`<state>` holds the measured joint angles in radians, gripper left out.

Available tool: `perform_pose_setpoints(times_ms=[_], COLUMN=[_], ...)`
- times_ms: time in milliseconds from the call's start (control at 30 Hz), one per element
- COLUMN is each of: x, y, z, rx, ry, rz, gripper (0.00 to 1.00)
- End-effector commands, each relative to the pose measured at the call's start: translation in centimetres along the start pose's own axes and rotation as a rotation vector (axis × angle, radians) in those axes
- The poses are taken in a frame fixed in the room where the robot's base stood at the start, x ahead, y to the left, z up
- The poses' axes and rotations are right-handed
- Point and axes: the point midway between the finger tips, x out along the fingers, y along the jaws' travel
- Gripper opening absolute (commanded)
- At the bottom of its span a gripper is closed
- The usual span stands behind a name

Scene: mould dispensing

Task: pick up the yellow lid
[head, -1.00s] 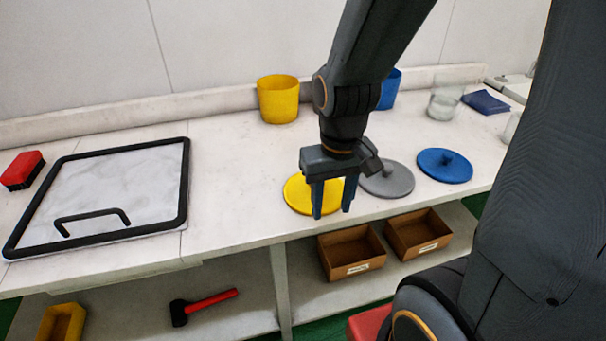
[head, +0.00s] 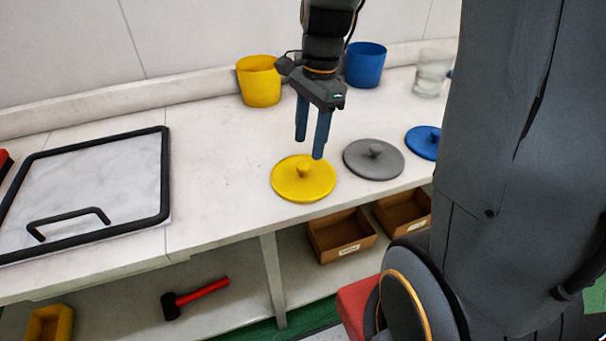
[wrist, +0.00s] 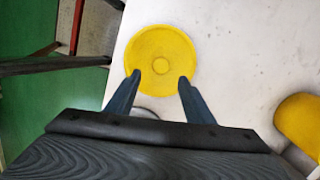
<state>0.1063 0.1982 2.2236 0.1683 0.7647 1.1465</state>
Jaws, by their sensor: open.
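The yellow lid (head: 303,181) is a round disc with a small knob on top. It lies flat on the white counter near its front edge. In the wrist view the lid (wrist: 160,60) is ahead of my fingertips, its knob between their lines. My gripper (head: 310,150) is open and empty, pointing down above the counter, just behind and above the lid in the head view. The fingers also show in the wrist view (wrist: 160,82), apart, with nothing between them. I see no clear contact with the lid.
A grey lid (head: 373,161) and a blue lid (head: 424,143) lie to the right. A yellow cup (head: 259,84), a blue cup (head: 365,66) and a clear glass (head: 432,74) stand behind. A black-framed panel (head: 165,185) lies left. Open boxes (head: 342,238) sit on the lower shelf.

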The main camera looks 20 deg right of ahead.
Motion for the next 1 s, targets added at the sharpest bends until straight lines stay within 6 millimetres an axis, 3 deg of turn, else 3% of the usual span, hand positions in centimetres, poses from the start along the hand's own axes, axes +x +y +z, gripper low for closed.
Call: perform_pose_setpoints(times_ms=[433, 767, 1000], x=[5.2, 5.9, 5.9], y=[0.1, 0.1, 0.1], z=[0.8, 0.7, 0.7], rx=[-0.001, -0.002, -0.002], ry=[0.000, 0.002, 0.002], rz=[0.002, -0.002, -0.001], gripper=[0.48, 0.48, 0.09])
